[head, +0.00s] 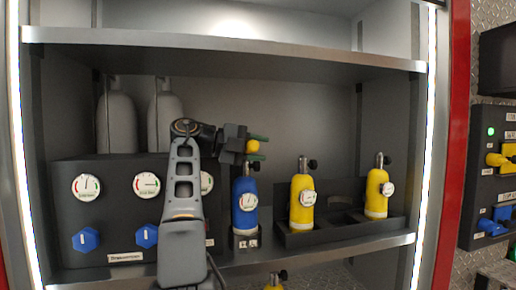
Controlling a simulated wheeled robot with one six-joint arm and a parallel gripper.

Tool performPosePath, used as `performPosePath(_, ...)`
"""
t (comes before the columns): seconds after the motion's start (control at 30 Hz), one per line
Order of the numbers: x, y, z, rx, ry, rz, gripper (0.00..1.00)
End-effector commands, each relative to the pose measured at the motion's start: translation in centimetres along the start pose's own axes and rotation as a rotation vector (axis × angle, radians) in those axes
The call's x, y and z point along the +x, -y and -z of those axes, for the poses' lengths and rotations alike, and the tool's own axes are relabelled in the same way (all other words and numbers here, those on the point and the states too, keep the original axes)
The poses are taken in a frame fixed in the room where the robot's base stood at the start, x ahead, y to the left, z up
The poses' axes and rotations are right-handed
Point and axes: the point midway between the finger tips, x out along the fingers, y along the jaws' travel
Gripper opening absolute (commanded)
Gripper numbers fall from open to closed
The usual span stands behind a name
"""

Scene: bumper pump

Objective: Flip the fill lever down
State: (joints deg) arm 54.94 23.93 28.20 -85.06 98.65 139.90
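My gripper (257,147) is at the middle of the bay, above the blue cylinder (245,203). Its two green-edged fingers are apart, one above the other. A small yellow piece (252,146) shows between them; I cannot tell whether the fingers press on it or whether it is the fill lever's end. No lever with a readable "fill" label shows. The dark panel at the right edge carries a yellow handle (497,160) and a blue handle (491,227), whose labels are too small to read.
Two yellow cylinders (301,206) (376,193) stand in a black rack right of the blue one. A black box (112,180) with gauges and blue knobs (86,239) is at left, grey cylinders (116,122) behind it. A shelf (220,52) lies above.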

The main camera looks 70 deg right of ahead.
Motion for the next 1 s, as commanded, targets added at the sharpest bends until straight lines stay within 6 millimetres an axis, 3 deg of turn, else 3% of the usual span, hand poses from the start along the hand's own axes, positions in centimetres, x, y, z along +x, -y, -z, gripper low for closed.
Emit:
performPosePath(0.23,0.0,-0.2,-0.1,-0.004,0.0,0.001,0.58)
performPosePath(0.57,-0.5,0.0,-0.1,-0.003,0.002,0.003,0.58)
performPosePath(0.67,-1.8,0.1,-0.1,-0.003,0.004,0.004,0.58)
performPosePath(1.0,-8.8,0.2,-0.1,-0.003,0.005,0.004,0.58)
